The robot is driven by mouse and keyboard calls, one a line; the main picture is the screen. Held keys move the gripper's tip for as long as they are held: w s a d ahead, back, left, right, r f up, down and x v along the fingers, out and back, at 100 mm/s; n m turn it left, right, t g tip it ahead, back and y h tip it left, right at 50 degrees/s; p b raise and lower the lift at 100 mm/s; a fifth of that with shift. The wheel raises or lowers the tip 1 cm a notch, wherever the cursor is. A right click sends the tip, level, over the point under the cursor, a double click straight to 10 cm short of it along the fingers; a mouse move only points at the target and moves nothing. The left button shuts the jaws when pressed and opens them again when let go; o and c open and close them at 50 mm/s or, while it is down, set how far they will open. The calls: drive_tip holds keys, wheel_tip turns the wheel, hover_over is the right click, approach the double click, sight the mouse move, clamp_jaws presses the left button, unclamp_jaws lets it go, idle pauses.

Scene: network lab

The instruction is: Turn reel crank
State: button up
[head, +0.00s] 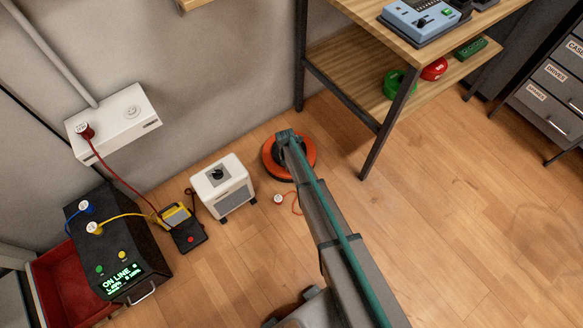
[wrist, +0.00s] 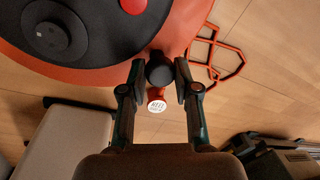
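The reel (head: 271,165) is a round orange drum with a black middle, standing on the floor below the table's left end. In the wrist view the reel (wrist: 176,28) fills the upper left; its black face bears a red button (wrist: 133,5) and a round socket-like part (wrist: 50,38). A black crank knob (wrist: 160,70) stands at the reel's rim, between the two fingers of my gripper (wrist: 160,80). In the head view my gripper (head: 287,137) hides part of the reel.
An orange cord (wrist: 215,62) and a white-tagged plug (head: 278,199) lie on the floor beside the reel. A white box (head: 224,185) stands close on the left. The table leg (head: 386,130) rises to the right. The floor at right is clear.

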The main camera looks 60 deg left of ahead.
drive_tip(key=o, duration=0.4)
drive_tip(key=shift+c, duration=0.2)
wheel_tip(320, 180, up, 12)
drive_tip(key=a, duration=0.1)
drive_tip(key=shift+s, duration=0.35)
